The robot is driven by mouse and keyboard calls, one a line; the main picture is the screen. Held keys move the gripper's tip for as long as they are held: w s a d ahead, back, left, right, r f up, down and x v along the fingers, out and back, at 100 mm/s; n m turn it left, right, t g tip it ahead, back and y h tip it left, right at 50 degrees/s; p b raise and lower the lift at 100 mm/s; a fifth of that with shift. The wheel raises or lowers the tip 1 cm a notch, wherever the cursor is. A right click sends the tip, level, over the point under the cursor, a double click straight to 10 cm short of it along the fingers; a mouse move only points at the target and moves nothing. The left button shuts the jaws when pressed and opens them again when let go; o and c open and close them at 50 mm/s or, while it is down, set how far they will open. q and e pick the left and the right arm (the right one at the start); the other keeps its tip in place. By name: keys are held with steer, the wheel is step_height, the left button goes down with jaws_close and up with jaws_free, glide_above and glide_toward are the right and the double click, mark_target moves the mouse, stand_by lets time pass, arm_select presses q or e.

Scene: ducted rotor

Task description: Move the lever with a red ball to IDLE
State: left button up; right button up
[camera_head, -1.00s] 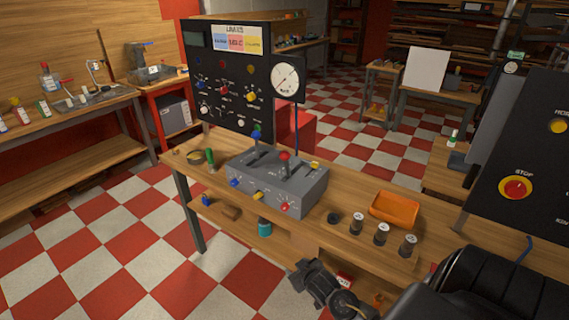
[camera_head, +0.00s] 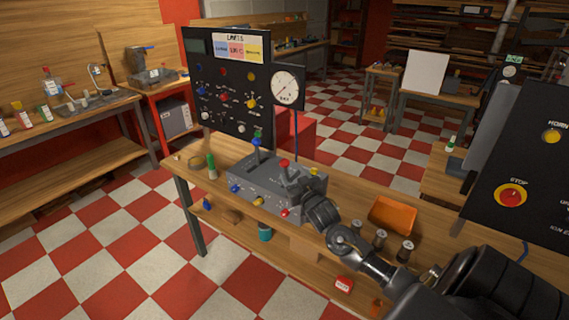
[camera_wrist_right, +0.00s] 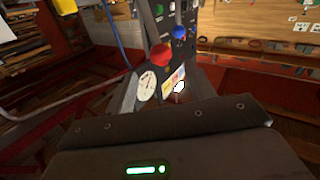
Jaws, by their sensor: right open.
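The lever with a red ball (camera_head: 284,164) stands on the right part of the grey control box (camera_head: 250,188). Its red ball also shows in the right wrist view (camera_wrist_right: 161,56), ahead of the gripper. The IDLE marking cannot be read. My left gripper is out of view.
The upright black panel (camera_head: 222,124) with a round gauge (camera_head: 285,87) stands behind the box. An orange tray (camera_head: 392,214) and several small cylinders (camera_head: 380,238) are right of my gripper on the workbench. A green-capped bottle (camera_head: 211,166) stands at the left end.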

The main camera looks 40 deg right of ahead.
mark_target(287, 167)
steer(key=p+x, duration=0.1)
steer(key=x, duration=0.7)
steer(key=shift+w, duration=0.15)
jaws_close()
steer(key=shift+f, duration=0.1)
